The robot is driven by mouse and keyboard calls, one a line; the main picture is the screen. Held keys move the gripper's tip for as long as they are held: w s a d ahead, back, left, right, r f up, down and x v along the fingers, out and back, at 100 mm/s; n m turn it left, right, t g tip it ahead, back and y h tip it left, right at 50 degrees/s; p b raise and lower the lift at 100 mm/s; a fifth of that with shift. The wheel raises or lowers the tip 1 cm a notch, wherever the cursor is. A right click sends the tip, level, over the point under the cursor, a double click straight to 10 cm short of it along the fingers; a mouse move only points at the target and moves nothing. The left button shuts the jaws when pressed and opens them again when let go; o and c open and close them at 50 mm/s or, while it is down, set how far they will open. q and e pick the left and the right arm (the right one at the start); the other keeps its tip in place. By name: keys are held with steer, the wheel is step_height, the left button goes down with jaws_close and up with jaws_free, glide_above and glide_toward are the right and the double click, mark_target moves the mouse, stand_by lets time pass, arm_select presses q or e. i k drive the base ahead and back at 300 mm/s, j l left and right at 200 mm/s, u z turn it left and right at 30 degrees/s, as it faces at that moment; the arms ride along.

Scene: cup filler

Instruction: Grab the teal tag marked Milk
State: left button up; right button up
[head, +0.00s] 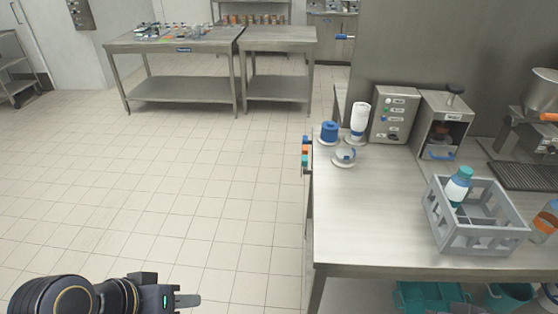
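Several small coloured tags hang at the left edge of the steel counter (350,220). A teal tag (305,160) is low in this group, below orange and blue ones. Its lettering is too small to read, so I cannot confirm the word Milk. My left gripper (187,300) is at the bottom left, over the floor, well apart from the tags. Its finger points right; whether it is open or shut does not show. My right gripper is out of view.
The counter holds a grey crate (432,215) with a teal-capped bottle (459,186), a blue container (329,132), a white bottle (359,118) and a control box (395,113). Two steel tables (180,48) stand at the back. The tiled floor (180,190) between is clear.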

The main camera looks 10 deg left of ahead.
mark_target(305, 158)
steer(key=i+j+z, duration=0.1)
steer(key=j, duration=0.45)
steer(key=i+j+z, duration=0.1)
steer(key=j, duration=0.4)
steer(key=i+j+z, duration=0.1)
steer(key=j, duration=0.45)
steer(key=i+j+z, duration=0.15)
steer(key=i+j, duration=0.35)
steer(key=i+j+z, duration=0.2)
steer(key=i+j, duration=0.35)
steer(key=i, duration=0.25)
steer(key=i+j, duration=0.1)
steer(key=i, duration=0.3)
